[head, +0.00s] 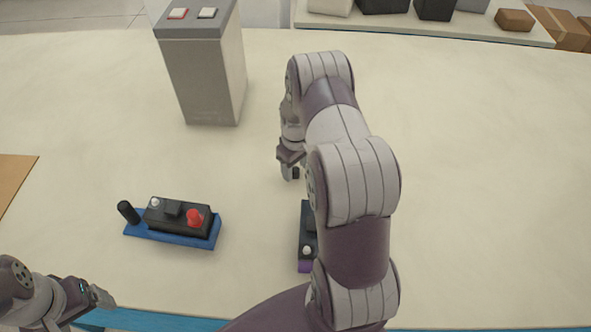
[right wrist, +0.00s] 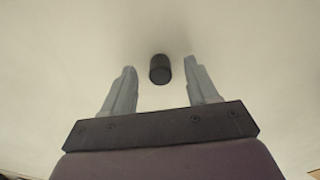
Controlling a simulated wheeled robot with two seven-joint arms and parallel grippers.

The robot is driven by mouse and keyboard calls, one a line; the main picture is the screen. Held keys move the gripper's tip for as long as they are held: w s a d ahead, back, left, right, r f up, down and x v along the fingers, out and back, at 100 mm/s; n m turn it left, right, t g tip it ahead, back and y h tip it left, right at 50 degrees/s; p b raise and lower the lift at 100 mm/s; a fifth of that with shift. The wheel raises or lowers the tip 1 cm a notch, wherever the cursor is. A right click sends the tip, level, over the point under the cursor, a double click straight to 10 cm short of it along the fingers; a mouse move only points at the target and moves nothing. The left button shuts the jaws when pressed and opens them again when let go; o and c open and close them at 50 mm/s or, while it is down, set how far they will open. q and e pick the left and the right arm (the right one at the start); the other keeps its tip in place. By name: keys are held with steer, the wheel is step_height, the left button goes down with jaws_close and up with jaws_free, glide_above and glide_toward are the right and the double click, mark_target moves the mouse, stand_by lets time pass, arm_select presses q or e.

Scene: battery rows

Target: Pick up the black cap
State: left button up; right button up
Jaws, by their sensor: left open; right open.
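A black cap (right wrist: 160,69), a short dark cylinder, stands on the pale table between and slightly beyond the fingertips of my right gripper (right wrist: 160,76) in the right wrist view. The fingers are open, with a gap on both sides of it. In the head view my right gripper (head: 288,171) points down at the table, and a small dark piece (head: 295,173) shows beside its fingertip. My left gripper (head: 98,297) is open and empty at the lower left.
A black battery (head: 178,216) with a red cap (head: 194,217) and a bare silver post sits on the blue tray. A second battery (head: 307,230) on a purple base is partly hidden by my right arm. The table's right side is clear.

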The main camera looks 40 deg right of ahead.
steer(key=shift+w+f, duration=0.1)
steer(key=shift+f, duration=0.15)
jaws_close()
steer(key=shift+r, duration=0.15)
